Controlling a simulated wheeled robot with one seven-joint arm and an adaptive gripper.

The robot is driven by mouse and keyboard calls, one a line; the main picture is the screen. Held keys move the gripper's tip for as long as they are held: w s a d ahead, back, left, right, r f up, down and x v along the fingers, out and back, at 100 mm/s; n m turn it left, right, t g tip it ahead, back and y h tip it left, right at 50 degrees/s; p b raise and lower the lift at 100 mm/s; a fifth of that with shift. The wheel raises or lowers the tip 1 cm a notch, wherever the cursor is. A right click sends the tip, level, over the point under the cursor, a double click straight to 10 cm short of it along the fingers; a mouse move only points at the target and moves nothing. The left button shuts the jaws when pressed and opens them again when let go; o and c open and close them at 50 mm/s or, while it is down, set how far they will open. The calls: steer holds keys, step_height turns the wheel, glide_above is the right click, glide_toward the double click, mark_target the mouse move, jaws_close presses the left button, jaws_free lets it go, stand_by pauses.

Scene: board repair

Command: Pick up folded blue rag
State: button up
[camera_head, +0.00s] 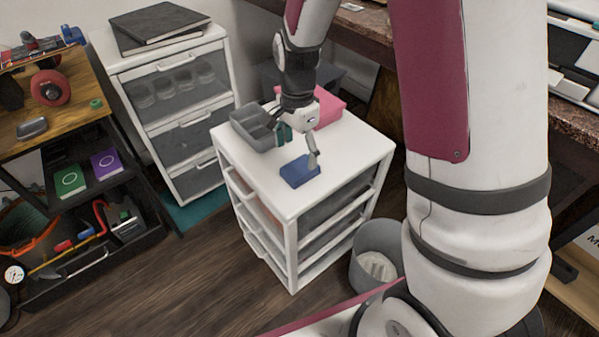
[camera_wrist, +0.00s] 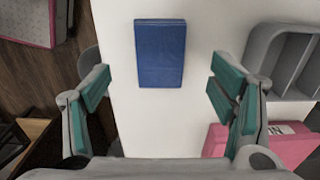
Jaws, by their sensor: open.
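The folded blue rag (camera_head: 299,171) lies flat on the white top of a drawer unit (camera_head: 345,165), near its front left part. In the wrist view the rag (camera_wrist: 160,53) is a blue rectangle lying beyond the fingertips and between their lines. My gripper (camera_wrist: 160,90) is open, with teal pads on both fingers and nothing between them. In the head view my gripper (camera_head: 299,150) is over the drawer unit top, close to the rag. One finger overlaps the rag's right side in that view, and I cannot tell whether they touch.
A grey divided tray (camera_head: 250,130) stands on the unit's back left, and also shows in the wrist view (camera_wrist: 262,45). A pink box (camera_head: 328,104) is behind my gripper, also in the wrist view (camera_wrist: 290,150). A grey bin (camera_head: 367,270) stands on the floor to the right.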

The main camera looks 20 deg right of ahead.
mark_target(298, 168)
steer(key=shift+d+f+b, duration=0.1)
steer(key=shift+f+b, duration=1.1)
steer(key=shift+f, duration=1.95)
steer(key=shift+r, duration=0.1)
steer(key=c, duration=1.1)
steer(key=shift+c, duration=0.2)
steer(key=shift+r+p, duration=0.3)
steer(key=shift+r, duration=0.2)
steer(key=r+p, duration=0.1)
steer(key=r, duration=0.2)
steer(key=shift+s, duration=0.2)
steer(key=s+r+p, duration=0.1)
steer(key=s+p, duration=0.4)
steer(key=s, duration=0.8)
steer(key=shift+s, duration=0.3)
steer(key=s+p, duration=0.2)
steer(key=p, duration=0.2)
steer(key=shift+p, duration=0.4)
